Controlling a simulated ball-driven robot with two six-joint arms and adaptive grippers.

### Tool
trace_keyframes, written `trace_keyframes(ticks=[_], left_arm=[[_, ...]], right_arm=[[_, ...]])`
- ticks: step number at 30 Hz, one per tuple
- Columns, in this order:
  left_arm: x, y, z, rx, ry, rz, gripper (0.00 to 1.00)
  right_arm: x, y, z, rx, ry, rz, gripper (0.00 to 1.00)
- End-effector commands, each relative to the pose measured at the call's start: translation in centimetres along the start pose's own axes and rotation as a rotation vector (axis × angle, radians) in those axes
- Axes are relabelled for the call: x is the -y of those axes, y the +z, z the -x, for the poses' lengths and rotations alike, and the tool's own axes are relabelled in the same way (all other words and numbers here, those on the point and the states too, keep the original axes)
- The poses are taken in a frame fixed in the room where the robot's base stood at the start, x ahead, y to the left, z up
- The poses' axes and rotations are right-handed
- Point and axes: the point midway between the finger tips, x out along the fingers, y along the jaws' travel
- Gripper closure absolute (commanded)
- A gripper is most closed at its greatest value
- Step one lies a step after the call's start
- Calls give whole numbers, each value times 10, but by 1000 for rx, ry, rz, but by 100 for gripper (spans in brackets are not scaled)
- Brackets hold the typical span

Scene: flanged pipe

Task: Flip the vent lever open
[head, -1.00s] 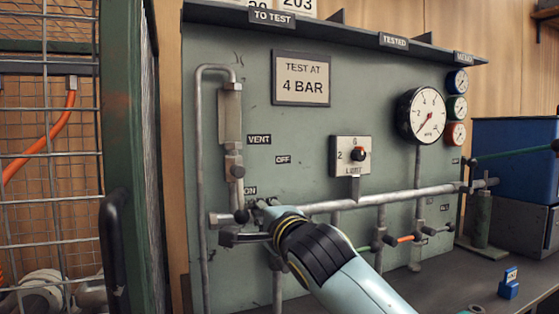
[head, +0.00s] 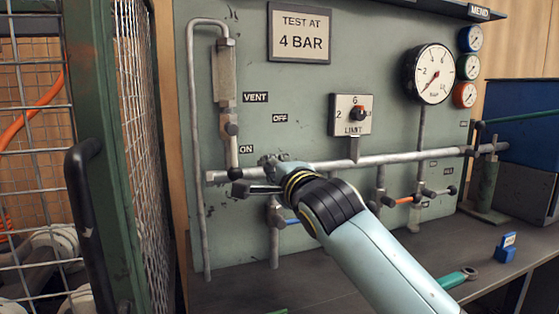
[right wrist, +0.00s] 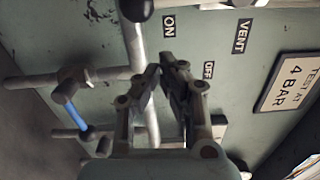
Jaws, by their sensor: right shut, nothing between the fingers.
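The vent lever (head: 233,152) hangs straight down from its pivot, with a dark ball knob at its lower end. The knob (right wrist: 136,8) also shows at the top edge of the right wrist view. The lever's end is beside the ON label (head: 247,148); the OFF label (head: 280,118) and VENT label (head: 255,97) are higher. My right gripper (head: 240,190) is shut and empty, just below and slightly right of the knob. In the right wrist view its fingertips (right wrist: 163,62) are together and apart from the knob. My left gripper is out of view.
A horizontal pipe (head: 400,158) runs behind my right gripper. Lower valves with small handles, including a blue one (right wrist: 70,105), lie nearby. A pressure gauge (head: 430,73) and a limit switch box (head: 351,115) are to the right. A mesh cage door (head: 105,150) stands at the left.

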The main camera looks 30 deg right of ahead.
Motion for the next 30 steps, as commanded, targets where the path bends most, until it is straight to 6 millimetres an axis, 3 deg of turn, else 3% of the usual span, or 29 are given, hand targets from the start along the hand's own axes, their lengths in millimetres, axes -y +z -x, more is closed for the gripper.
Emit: trace_keyframes(ticks=[5, 18, 30], left_arm=[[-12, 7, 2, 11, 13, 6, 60], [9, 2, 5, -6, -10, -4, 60], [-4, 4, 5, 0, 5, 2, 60]], right_arm=[[0, 2, 19, 3, 1, -1, 100], [0, 1, 88, 2, 1, -1, 100], [1, 1, 99, 2, -1, -1, 100]])
